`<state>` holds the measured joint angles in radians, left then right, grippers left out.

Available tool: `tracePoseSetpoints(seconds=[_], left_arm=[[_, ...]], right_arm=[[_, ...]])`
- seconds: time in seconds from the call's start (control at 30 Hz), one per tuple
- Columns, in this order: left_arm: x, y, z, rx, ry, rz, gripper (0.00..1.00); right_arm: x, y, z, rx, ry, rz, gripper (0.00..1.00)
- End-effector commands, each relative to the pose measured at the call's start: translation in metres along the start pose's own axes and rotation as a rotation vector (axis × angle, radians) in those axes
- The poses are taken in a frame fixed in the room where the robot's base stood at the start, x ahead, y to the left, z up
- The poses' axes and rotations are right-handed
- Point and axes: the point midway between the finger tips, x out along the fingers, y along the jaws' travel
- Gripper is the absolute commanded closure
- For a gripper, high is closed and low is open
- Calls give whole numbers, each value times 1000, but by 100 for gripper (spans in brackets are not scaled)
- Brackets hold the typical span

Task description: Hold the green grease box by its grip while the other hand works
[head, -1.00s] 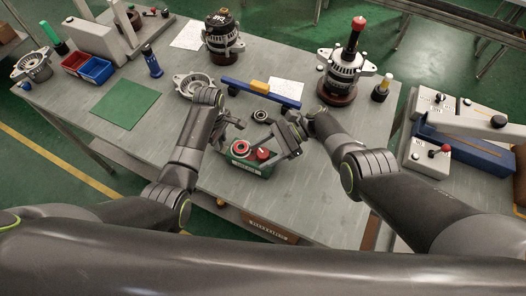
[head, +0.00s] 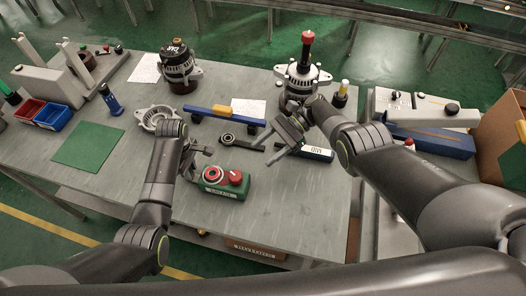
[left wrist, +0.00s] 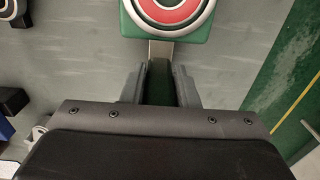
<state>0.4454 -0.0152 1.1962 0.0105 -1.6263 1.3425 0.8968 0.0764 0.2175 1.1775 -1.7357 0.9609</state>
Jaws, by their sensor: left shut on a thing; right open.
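The green grease box (head: 228,191) stands near the front edge of the grey bench, with a red-and-white ring (head: 213,174) and a red knob (head: 235,176) on top. My left gripper (head: 205,163) is at the box's far left side. In the left wrist view its fingers (left wrist: 160,82) are shut around a narrow grip at the edge of the box (left wrist: 168,22). The grip is mostly hidden between the fingers. My right gripper (head: 276,148) is open and empty, above the bench to the right of the box and apart from it.
A blue bar (head: 215,117) and a metal housing (head: 158,119) lie behind. An alternator (head: 300,82) stands back right.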

Motion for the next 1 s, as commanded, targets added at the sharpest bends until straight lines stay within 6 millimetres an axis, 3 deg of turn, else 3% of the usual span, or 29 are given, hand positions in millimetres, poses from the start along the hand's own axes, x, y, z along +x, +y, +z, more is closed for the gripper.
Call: tracePoseSetpoints(seconds=[0.27, 0.57, 1.0], left_arm=[[0, 0, -1, 0, 3, -1, 93], [0, 0, -1, 0, 4, -1, 93], [0, -1, -1, 0, 4, -2, 93]], right_arm=[[1, 0, -1, 2, 2, -4, 41], [8, 2, -16, 39, 27, -95, 41], [16, 23, -20, 131, 36, -315, 41]])
